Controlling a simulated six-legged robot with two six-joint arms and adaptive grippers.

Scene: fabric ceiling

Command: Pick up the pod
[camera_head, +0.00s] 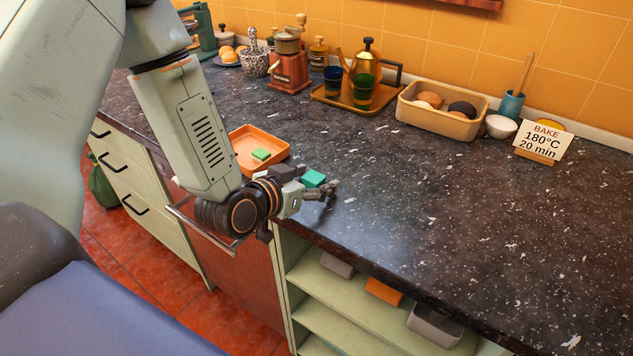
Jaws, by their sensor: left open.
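No label marks the pod, so I cannot tell which object it is. A small teal block (314,178) sits by the front edge of the dark speckled counter (430,200). A small light-green block (261,154) lies in the orange tray (246,137) to its left. My left gripper (328,188) is open at the teal block, low over the counter's front edge. Its fingers partly hide the block's lower side; I cannot tell whether they touch it. My right gripper is not in view.
At the back stand a grinder (289,65), a brass tray (325,96) with a pot and dark glasses, a tan bin (415,112) of rounded items, and a bake sign (542,140). Open shelves (340,290) lie below the front edge. The counter's right side is clear.

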